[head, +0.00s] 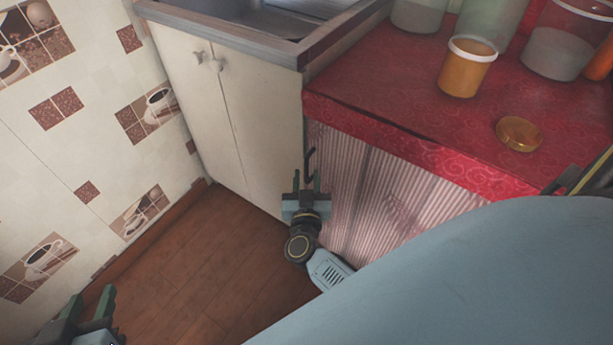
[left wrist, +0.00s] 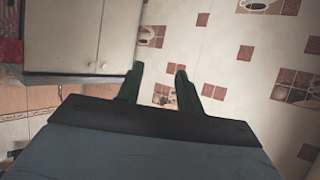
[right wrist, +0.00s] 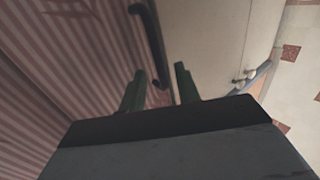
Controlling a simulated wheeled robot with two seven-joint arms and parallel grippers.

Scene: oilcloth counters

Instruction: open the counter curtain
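The counter curtain (head: 390,195) is pink-and-white striped cloth hanging under the red counter. It fills the left of the right wrist view (right wrist: 75,75). A dark curved handle (head: 309,160) is at its left edge in the head view; it also shows in the right wrist view (right wrist: 154,45). My right gripper (head: 307,181) is open just below the handle in the head view. In the right wrist view the handle's lower end appears between the fingers, but I cannot tell whether they touch. My left gripper (head: 92,302) is open and empty at the lower left, far from the curtain.
A white cabinet (head: 228,115) adjoins the curtain on the left. The red countertop (head: 400,85) holds several jars, an orange tub (head: 467,66) and an amber lid (head: 518,133). The tiled wall (head: 85,130) is at left. The brown floor (head: 215,270) is clear.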

